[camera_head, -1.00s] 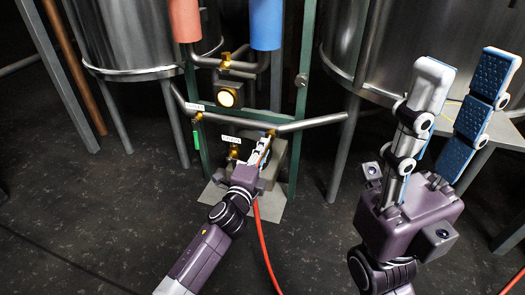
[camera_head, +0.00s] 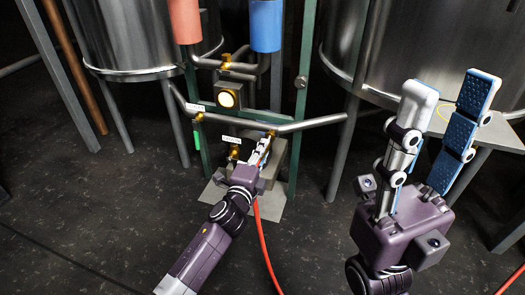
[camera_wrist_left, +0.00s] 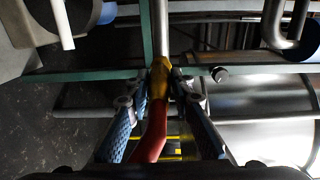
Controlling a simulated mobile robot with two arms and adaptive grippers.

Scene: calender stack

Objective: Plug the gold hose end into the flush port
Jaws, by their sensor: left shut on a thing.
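My left gripper (camera_head: 264,145) is shut on the gold hose end (camera_wrist_left: 158,80) of a red hose (camera_wrist_left: 150,140). In the left wrist view the gold end points up at a grey pipe (camera_wrist_left: 161,30), in line with it; I cannot tell whether they touch. In the head view the gripper is at a gold fitting (camera_head: 271,133) under the sloping pipe. Another gold fitting (camera_head: 234,153) sits left of it, under a white label (camera_head: 231,139) too small to read. I cannot tell which is the flush port. My right gripper (camera_head: 451,84) is open and empty at the right.
A green frame (camera_head: 298,110) carries pipes and a round lit gauge (camera_head: 227,98). Steel tanks (camera_head: 130,30) stand on both sides. The red hose trails down from the left gripper (camera_head: 265,250). The dark floor (camera_head: 80,200) at the left is clear.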

